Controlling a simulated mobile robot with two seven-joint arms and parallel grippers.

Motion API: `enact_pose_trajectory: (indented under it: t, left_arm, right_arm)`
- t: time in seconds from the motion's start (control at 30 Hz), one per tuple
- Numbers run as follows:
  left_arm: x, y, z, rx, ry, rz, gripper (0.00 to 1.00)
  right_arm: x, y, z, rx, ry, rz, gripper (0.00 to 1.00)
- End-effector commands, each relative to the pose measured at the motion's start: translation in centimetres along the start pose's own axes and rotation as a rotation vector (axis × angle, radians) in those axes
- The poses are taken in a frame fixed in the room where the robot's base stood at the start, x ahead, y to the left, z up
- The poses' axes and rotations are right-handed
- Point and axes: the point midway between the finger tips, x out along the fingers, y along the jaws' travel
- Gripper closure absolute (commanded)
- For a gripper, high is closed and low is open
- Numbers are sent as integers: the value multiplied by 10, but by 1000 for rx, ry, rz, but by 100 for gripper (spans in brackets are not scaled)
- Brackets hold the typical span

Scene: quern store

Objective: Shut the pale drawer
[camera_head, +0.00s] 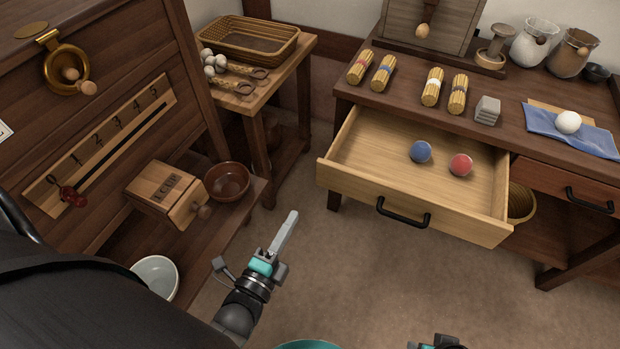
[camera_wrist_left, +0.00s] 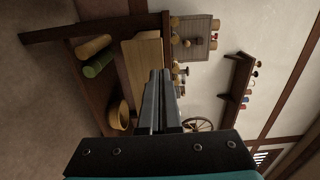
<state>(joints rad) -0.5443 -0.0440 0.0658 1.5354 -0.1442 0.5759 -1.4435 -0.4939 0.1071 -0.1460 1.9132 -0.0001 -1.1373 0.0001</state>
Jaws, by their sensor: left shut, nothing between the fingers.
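The pale drawer (camera_head: 345,182) stands pulled well out of the dark wooden table (camera_head: 500,118) in the head view. It has a black bar handle (camera_head: 403,213) on its front, and a blue ball (camera_head: 421,152) and a red ball (camera_head: 460,164) lie inside. My left gripper (camera_head: 292,214) is shut and empty, left of the drawer's front and apart from it. In the left wrist view its fingers (camera_wrist_left: 160,75) lie together, with a pale wooden surface (camera_wrist_left: 142,65), likely the drawer, beyond them. Only a sliver of what seems my right gripper (camera_head: 440,342) shows at the bottom edge.
A darker drawer (camera_head: 570,184) sits shut to the right, with a basket (camera_head: 520,203) beneath the table. Yellow bundles (camera_head: 433,87) and jars (camera_head: 534,43) stand on top. A side table (camera_head: 262,80) and a cabinet with a low shelf are at left. Open floor lies before the drawer.

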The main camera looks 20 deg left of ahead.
Motion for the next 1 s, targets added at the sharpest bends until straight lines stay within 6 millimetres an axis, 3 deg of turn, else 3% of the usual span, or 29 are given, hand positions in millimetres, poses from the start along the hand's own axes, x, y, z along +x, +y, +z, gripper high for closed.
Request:
enact_pose_trajectory:
  t: [0.17,0.23,0.7,1.0]
  left_arm:
    - [12,-2,0,14,1,-16,100]
    - [22,-1,0,13,1,-16,100]
    - [98,-1,0,10,1,-14,100]
    - [129,-2,0,10,1,-12,100]
  right_arm:
    - [0,0,-3,-1,6,1,45]
    - [-11,2,-13,-3,34,4,45]
    - [-56,2,-33,3,104,6,45]
    - [-83,2,-40,2,152,6,45]
